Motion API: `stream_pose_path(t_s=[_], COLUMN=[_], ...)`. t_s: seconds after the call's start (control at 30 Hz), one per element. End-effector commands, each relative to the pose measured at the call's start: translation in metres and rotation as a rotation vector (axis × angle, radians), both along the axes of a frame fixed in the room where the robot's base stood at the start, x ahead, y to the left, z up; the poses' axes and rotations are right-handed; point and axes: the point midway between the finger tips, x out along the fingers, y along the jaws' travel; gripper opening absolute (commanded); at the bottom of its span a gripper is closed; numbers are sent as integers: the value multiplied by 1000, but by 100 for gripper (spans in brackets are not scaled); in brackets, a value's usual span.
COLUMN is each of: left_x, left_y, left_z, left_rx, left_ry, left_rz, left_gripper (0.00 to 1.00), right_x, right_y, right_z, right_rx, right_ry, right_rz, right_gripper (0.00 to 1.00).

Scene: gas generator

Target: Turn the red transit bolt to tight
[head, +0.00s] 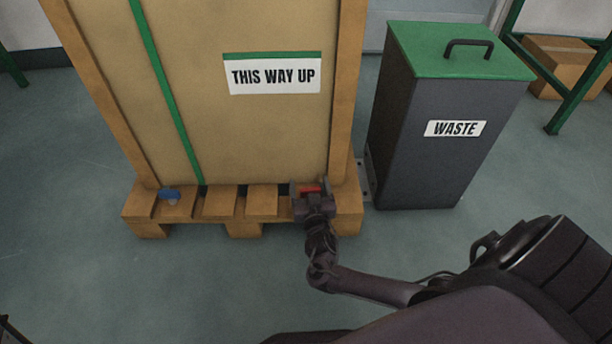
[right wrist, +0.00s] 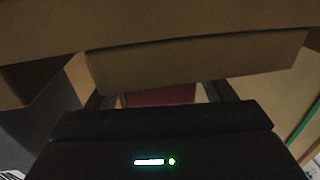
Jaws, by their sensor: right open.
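The red transit bolt (head: 311,189) sits at the front right of the wooden pallet, under the crate's right corner. In the head view my right gripper (head: 311,187) is at the bolt, with a finger on either side of its red head. The right wrist view also shows the red bolt head (right wrist: 160,96) between the two dark fingers. The jaws are open, and I cannot tell whether they touch the bolt. The gripper's body hides the lower part of the bolt. My left gripper is not in view.
The tall crate (head: 240,130), labelled THIS WAY UP, stands on the pallet (head: 146,230). A blue bolt (head: 170,194) is at the pallet's front left. A grey waste bin (head: 420,150) with a green lid stands to the right. The floor in front is clear.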

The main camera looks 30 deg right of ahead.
Motion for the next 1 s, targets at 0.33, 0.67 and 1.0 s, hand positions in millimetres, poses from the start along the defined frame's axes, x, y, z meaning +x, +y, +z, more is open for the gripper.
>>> stream_pose_path(t_s=[0.33,0.67,1.0], left_x=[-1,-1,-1], left_y=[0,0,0], left_z=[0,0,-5], left_rx=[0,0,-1], left_ry=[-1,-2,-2], left_rz=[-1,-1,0], left_gripper=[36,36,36], right_x=[-1,-1,-1], right_y=[0,0,-2], right_z=[0,-1,-1], right_rx=[0,0,2], right_ry=[1,1,-1], right_rz=[0,-2,-133], right_gripper=[67,32,32])
